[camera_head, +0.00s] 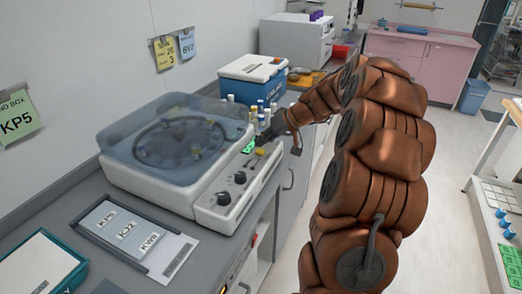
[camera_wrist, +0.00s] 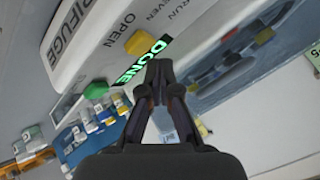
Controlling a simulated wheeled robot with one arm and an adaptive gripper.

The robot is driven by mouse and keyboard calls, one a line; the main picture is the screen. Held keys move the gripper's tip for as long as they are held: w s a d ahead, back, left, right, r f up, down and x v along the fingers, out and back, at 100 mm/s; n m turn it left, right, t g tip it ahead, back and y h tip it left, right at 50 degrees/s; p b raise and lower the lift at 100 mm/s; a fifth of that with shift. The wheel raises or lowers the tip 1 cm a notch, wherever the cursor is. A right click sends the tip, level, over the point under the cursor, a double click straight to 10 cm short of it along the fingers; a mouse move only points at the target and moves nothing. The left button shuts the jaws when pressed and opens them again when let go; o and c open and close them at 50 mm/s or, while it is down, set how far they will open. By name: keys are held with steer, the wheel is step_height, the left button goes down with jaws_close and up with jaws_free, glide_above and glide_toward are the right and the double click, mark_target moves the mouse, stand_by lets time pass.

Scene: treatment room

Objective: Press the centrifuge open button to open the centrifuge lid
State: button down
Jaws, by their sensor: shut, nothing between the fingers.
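The white centrifuge (camera_head: 205,207) stands on the counter, its see-through blue-grey lid (camera_head: 150,125) down over the dark rotor. Its front panel bears dark knobs and a lit green display (camera_head: 249,146). In the wrist view the display (camera_wrist: 151,50) reads DONE. A yellow button (camera_wrist: 140,43) sits beside the word OPEN, just left of the display. My gripper (camera_wrist: 158,66) is shut and empty, its tips over the lower edge of the display, below and right of the yellow button. Contact cannot be told. In the head view my gripper (camera_head: 263,138) is at the panel's far end.
Several capped vials (camera_head: 262,112) stand close behind my gripper, near a blue-and-white box (camera_head: 252,78). Label cards (camera_head: 127,232) lie on a grey tray in front of the centrifuge. A teal-edged tray (camera_head: 38,265) is at lower left.

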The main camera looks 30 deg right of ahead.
mark_target(263, 151)
steer(key=shift+s+f+b, duration=0.1)
steer(key=shift+f+b, duration=0.9)
steer(key=shift+b, duration=0.3)
stand_by(1.2)
steer(key=shift+r, duration=0.95)
steer(key=shift+r, duration=0.1)
steer(key=shift+r+p, duration=0.75)
steer(key=shift+r, duration=1.65)
